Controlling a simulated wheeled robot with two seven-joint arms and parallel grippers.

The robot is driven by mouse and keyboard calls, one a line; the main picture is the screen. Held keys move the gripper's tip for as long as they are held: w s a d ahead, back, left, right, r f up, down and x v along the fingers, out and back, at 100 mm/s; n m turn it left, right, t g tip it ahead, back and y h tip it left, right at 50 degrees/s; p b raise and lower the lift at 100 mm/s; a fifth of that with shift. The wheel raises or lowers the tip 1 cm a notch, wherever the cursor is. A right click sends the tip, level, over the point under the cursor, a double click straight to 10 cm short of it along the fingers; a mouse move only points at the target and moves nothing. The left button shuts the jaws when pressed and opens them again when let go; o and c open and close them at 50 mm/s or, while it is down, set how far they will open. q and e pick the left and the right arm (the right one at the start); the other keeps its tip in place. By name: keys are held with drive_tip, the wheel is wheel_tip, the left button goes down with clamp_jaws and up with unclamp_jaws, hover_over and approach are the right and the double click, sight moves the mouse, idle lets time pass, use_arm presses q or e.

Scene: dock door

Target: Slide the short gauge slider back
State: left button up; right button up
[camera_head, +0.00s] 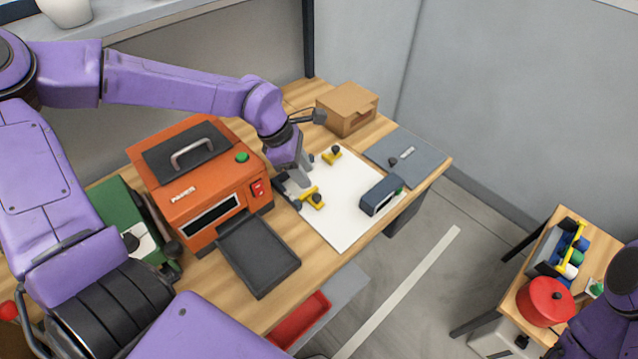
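Two small yellow sliders with dark knobs lie on a white board (350,218) on the wooden table. The nearer yellow slider (307,192) is at the board's left edge, and the farther yellow slider (331,157) is near its back corner. I cannot tell which is the short gauge slider. My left gripper (289,197) points down right beside the nearer slider, at its left. The fingers are small and partly hidden, so I cannot tell their opening or whether they touch it. My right gripper is out of view; only part of that arm shows at lower right.
An orange machine (195,185) with a black tray (258,255) stands left of my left gripper. A dark blue box (381,194) sits at the board's right edge. A cardboard box (347,108) and grey plate (424,160) lie behind. A red pot (545,302) is on another table.

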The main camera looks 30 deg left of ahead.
sight(316, 197)
use_arm(q)
drive_tip(key=x, duration=0.7)
drive_tip(key=shift+s+a+f+p, duration=0.1)
drive_tip(key=shift+a+f+p, duration=0.2)
drive_tip(key=shift+f, duration=0.15)
drive_tip(key=shift+s+d, duration=0.15)
